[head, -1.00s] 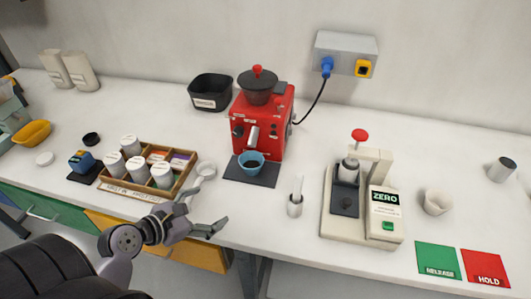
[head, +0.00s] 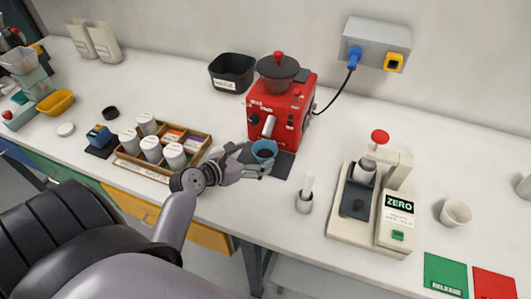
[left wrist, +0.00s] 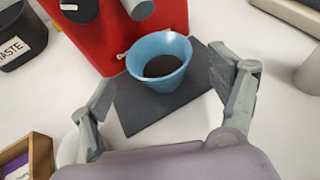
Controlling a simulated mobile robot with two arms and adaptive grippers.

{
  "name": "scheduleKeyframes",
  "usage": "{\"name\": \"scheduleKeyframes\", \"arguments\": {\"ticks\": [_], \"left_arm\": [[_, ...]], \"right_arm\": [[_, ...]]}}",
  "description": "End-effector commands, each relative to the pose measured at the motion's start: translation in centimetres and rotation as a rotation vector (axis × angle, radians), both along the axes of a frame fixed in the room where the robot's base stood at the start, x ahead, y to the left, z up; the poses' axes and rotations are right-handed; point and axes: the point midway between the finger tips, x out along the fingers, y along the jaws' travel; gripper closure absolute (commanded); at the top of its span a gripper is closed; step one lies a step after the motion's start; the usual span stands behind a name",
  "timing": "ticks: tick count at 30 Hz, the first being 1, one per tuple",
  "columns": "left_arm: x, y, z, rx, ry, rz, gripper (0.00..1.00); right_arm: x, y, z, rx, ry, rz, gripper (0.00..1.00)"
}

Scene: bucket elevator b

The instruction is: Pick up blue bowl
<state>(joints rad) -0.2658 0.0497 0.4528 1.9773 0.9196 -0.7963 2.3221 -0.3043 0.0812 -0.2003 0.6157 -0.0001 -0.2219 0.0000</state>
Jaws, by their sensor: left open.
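The blue bowl (head: 264,150) stands upright on a dark mat (head: 282,165) in front of the red grinder (head: 281,108), with dark brown contents inside. In the left wrist view the bowl (left wrist: 159,62) sits ahead of the fingertips, between their lines. My left gripper (head: 255,163) is open and empty, close to the bowl's near side. In the left wrist view the two fingers of the gripper (left wrist: 162,82) are spread wide, one on each side of the mat (left wrist: 165,103). I see no contact with the bowl. My right gripper is not in view.
A wooden tray (head: 157,177) with several white jars is left of the gripper. A small white holder (head: 304,203) stands to the right, then a scale-like press device (head: 372,200). A black waste bin (head: 231,73) is behind. Table between holder and press is clear.

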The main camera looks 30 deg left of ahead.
Motion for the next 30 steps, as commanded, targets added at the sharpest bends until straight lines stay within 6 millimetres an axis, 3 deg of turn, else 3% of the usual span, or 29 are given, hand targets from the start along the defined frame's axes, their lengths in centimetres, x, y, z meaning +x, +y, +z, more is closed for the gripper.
{"name": "scheduleKeyframes", "arguments": {"ticks": [5,15,23,30], "left_arm": [[1.1,-0.1,-0.4,0.001,0.0,0.0,0.17],[5.0,-0.7,-2.1,0.001,0.001,0.001,0.17],[5.1,-0.7,-2.3,0.002,0.002,0.001,0.17],[5.1,-0.7,-2.3,0.001,0.001,0.001,0.33]], "right_arm": [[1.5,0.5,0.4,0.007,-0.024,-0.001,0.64],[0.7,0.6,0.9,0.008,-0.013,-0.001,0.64],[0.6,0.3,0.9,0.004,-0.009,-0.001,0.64],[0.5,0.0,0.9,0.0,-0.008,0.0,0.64]]}}
